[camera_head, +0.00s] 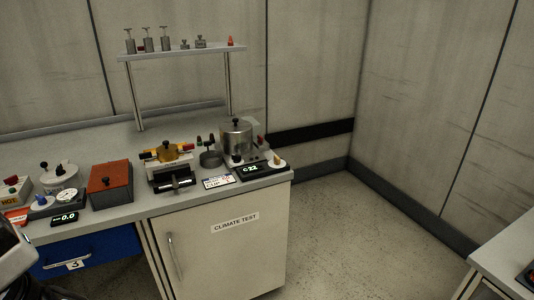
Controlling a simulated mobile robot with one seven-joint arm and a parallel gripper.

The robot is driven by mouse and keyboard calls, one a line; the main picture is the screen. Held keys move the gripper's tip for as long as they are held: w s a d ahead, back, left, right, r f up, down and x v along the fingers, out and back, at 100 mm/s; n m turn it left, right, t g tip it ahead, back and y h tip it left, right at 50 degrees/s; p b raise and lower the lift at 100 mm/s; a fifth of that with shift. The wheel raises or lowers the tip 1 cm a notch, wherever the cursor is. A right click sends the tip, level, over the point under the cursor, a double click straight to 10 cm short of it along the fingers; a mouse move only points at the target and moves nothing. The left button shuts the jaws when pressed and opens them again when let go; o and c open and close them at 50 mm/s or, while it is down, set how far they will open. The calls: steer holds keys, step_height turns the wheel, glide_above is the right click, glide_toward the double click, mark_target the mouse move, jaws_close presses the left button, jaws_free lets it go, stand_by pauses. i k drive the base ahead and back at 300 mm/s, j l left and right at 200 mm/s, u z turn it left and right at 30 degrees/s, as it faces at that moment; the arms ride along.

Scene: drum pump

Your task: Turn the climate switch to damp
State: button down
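The likely climate switch (276,161) is a small yellow-orange knob on a white round plate. It sits at the right front corner of the bench, beside a black display (252,170) that seems to read "C 22". The plate's markings are too small to read, so I cannot tell its setting. Behind it stands a steel chamber (238,141) with a black knob on top. A sign on the cabinet below reads "CLIMATE TEST" (235,223). A white and black part of my arm shows at the lower left edge, far from the switch. My gripper's fingers are not in view.
On the bench (125,215) stand a black and yellow device (172,166), an orange-topped box (110,181) and a white pot (60,178). A raised shelf (180,52) holds weights. The floor (345,235) right of the cabinet is clear. Another table (505,250) stands at the lower right.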

mark_target(277, 161)
steer(key=i+j+z, duration=0.15)
steer(key=i+j, duration=0.2)
steer(key=i, duration=0.15)
steer(key=i+j+z, duration=0.1)
steer(key=i+j, duration=0.3)
steer(key=i, duration=0.1)
